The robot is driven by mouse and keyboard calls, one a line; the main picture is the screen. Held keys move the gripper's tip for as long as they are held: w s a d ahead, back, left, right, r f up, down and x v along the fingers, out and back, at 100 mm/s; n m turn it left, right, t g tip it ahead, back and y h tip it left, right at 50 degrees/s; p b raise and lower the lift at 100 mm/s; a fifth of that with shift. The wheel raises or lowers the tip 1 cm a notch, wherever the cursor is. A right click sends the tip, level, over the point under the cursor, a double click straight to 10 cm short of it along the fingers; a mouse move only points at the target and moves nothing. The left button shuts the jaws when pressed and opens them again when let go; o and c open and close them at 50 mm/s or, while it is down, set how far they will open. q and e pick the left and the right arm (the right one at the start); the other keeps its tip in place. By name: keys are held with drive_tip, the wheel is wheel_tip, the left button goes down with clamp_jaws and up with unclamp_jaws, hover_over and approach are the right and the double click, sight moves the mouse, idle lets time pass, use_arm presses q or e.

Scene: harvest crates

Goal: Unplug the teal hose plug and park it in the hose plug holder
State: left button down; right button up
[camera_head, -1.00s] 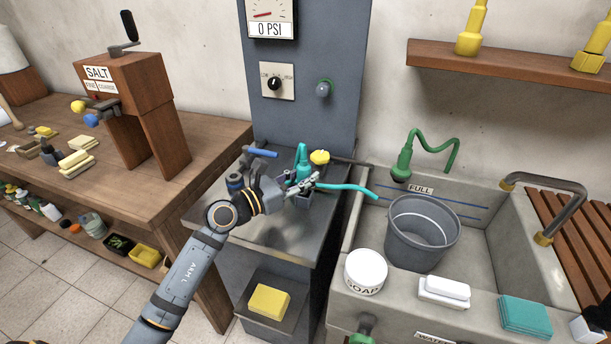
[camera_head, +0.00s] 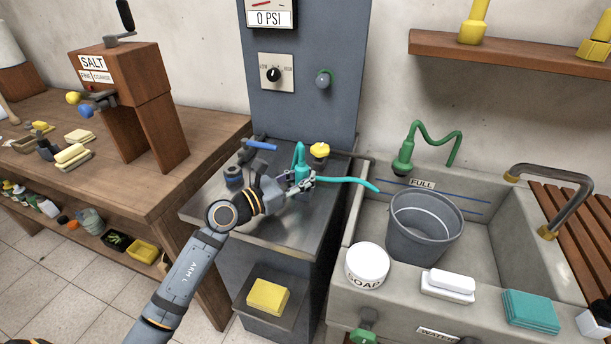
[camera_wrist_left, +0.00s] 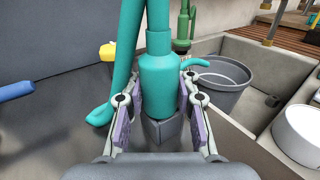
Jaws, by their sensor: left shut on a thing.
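The teal hose plug (camera_head: 301,172) stands roughly upright over the grey metal counter, with its teal hose (camera_head: 345,181) trailing right toward the sink. My left gripper (camera_head: 301,185) is shut on the plug's body. In the left wrist view the plug (camera_wrist_left: 160,85) sits between both fingers (camera_wrist_left: 160,100). A grey square block (camera_wrist_left: 166,131), which looks like the hose plug holder, shows directly below the plug. Whether the plug's lower end is inside it cannot be told. My right gripper is not in view.
A blue-handled part (camera_head: 261,145) and a yellow knob (camera_head: 319,150) are close around the gripper. The grey panel (camera_head: 300,110) with a 0 PSI gauge rises behind. The sink (camera_head: 385,215) with a grey bucket (camera_head: 424,228) is to the right.

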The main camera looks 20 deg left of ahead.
use_arm(q)
drive_tip(key=shift+f, duration=0.25)
drive_tip(key=c, duration=1.6)
unclamp_jaws()
drive_tip(key=o, duration=0.7)
drive_tip(key=shift+s+r, duration=0.1)
drive_tip(key=shift+c, duration=0.2)
wheel_tip(320, 180, up, 10)
drive_tip(key=shift+f, duration=0.1)
